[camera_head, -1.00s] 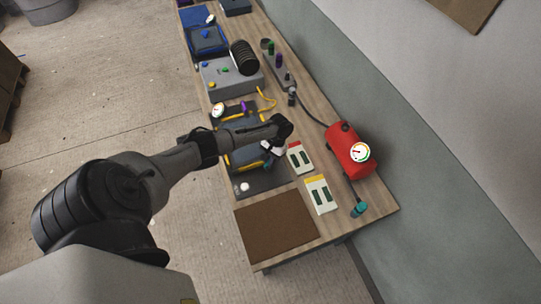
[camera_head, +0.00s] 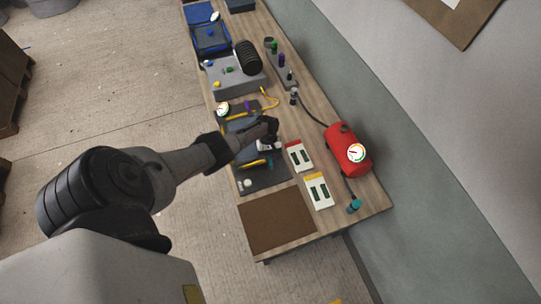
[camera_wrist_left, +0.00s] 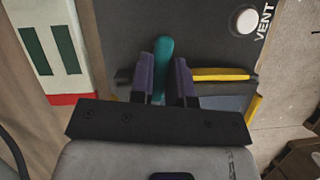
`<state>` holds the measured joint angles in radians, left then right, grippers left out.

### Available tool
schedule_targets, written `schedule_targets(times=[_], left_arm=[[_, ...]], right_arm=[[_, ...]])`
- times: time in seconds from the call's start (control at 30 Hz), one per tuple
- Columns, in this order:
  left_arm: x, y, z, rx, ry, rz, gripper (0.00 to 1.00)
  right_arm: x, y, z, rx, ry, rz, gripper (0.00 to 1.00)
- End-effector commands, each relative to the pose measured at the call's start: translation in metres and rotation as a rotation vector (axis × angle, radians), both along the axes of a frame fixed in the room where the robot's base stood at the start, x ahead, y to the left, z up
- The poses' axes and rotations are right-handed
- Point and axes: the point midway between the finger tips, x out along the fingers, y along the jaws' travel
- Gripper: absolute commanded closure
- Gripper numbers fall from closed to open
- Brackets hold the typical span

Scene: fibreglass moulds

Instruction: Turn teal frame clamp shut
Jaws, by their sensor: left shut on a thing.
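The teal clamp handle (camera_wrist_left: 163,62) stands between the two dark finger pads of my left gripper (camera_wrist_left: 166,78) in the left wrist view. The gripper is shut on it. In the head view my left gripper (camera_head: 268,151) is over the dark mould board, with a bit of teal (camera_head: 270,163) beside it. A yellow frame bar (camera_head: 253,163) lies next to it and also shows in the wrist view (camera_wrist_left: 222,74). The lower part of the clamp is hidden by the fingers and gripper body. My right gripper is not in view.
A white knob (camera_wrist_left: 246,21) marked VENT is near the board's edge. White boxes with red (camera_head: 299,156) and yellow (camera_head: 318,191) ends lie right of the board. A red tank (camera_head: 340,138) with gauge and hose stands near the wall. A brown mat (camera_head: 277,220) covers the near end.

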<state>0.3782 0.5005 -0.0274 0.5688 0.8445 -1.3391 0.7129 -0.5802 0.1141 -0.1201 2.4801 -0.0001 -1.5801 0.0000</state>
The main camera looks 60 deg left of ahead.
Motion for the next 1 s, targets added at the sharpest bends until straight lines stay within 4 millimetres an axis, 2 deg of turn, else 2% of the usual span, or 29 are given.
schedule_targets(times=[0.3,0.87,0.9,1.0], left_arm=[[-0.0009,0.0005,0.0005,0.001,-0.001,0.105,1.0],[-0.0011,0.0011,-0.0001,0.002,-0.001,0.125,1.0],[-0.0011,0.0011,-0.0001,0.002,-0.001,0.125,0.79],[-0.0012,0.001,0.0,0.002,-0.001,0.125,0.7]], right_arm=[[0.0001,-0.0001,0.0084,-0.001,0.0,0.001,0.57],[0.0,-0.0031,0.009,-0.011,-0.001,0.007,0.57],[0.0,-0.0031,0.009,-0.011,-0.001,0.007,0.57],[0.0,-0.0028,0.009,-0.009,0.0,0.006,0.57]])
